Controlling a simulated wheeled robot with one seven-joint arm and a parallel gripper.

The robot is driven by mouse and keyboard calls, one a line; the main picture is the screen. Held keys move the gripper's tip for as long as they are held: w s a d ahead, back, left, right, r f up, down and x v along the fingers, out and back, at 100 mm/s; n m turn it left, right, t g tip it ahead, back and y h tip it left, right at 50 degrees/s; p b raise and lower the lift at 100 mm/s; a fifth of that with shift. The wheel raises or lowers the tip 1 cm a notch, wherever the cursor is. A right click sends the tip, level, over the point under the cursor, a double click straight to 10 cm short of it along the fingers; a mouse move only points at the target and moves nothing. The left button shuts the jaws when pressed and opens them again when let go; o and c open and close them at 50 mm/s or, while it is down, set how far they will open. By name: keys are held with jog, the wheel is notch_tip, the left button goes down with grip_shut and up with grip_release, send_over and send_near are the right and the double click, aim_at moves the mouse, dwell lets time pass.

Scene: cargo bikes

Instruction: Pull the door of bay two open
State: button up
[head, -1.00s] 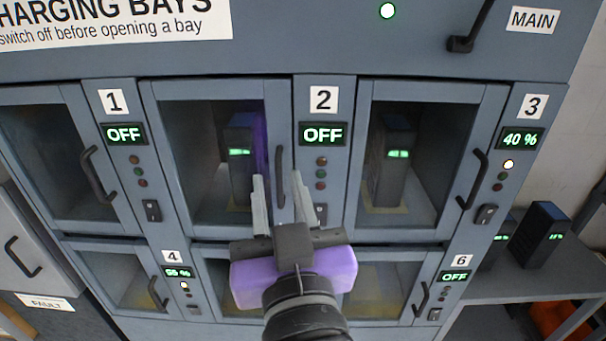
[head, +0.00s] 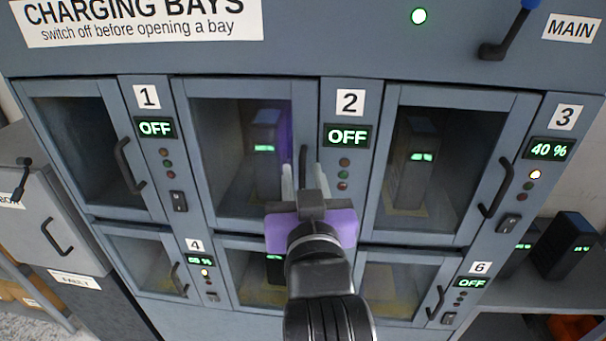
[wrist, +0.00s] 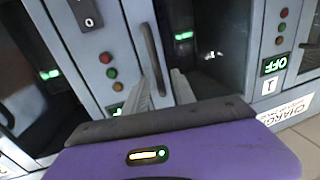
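The door of bay two (head: 232,103) is a grey frame with a glass pane, and it is shut. A dark battery with a green light stands behind the glass. Its dark vertical handle (head: 303,158) is on the door's right side, left of the "2" panel, whose display (head: 347,136) reads OFF. My purple gripper (head: 304,170) is open in front of the handle, with one finger to each side of it in the head view. In the wrist view the handle (wrist: 152,55) runs down between the open fingers (wrist: 165,80). I cannot tell whether they touch it.
Bay one's handle (head: 128,166) and bay three's handle (head: 496,188) stick out at either side. Lower bays lie beneath my arm. A blue-tipped main lever (head: 505,45) is above right. Spare batteries (head: 565,245) stand on a shelf at right.

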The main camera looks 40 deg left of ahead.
grip_shut()
dwell(1.4)
